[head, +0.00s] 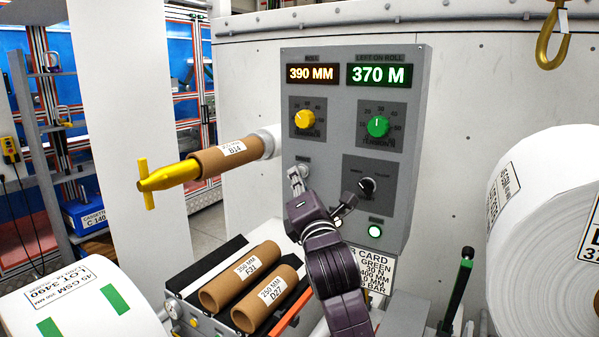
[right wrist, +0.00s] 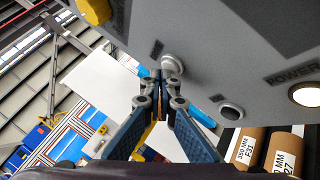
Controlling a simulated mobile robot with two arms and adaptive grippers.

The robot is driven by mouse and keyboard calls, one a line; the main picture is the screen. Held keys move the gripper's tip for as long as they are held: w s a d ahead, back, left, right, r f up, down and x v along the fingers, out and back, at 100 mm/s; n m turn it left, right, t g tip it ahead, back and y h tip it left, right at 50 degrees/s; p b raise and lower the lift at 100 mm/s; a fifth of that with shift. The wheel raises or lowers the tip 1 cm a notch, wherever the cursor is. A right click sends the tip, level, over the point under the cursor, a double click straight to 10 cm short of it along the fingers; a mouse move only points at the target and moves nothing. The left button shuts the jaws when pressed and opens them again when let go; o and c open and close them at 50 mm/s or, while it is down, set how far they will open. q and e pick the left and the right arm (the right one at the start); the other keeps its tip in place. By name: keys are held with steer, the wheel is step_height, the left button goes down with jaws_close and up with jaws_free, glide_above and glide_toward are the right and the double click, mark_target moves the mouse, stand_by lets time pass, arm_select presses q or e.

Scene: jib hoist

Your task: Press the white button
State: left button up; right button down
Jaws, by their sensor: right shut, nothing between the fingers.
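The grey control panel (head: 334,135) stands upright at the centre of the head view. In the right wrist view a pale, whitish round button (right wrist: 173,64) in a grey collar sits on the panel face, just past my right fingertips. My right gripper (head: 297,175) is in front of the panel's lower left part and hides some of it. In the wrist view its fingers (right wrist: 160,82) are together and empty, close to the pale button; I cannot tell whether they touch it. A second round button (right wrist: 231,112) sits farther right. My left gripper is not in view.
A lit power lamp (head: 375,231) is at the panel's lower right. A black selector (head: 367,186), yellow knob (head: 304,119) and green knob (head: 378,126) are on the panel. A brown core (head: 222,157) sticks out at left. A big white roll (head: 545,215) stands at right.

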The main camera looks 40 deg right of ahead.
steer(key=shift+d, duration=0.2)
steer(key=shift+a, duration=0.1)
steer(key=shift+s+a+p, duration=0.15)
steer(key=shift+a+p, duration=0.05)
steer(key=shift+p, duration=0.15)
steer(key=s+a+p, duration=0.1)
steer(key=s+a, duration=0.1)
steer(key=a, duration=0.3)
steer(key=shift+s+a+p, duration=0.15)
steer(key=shift+a+p, duration=0.15)
steer(key=shift+a, duration=0.05)
steer(key=shift+f, duration=0.1)
stand_by(0.6)
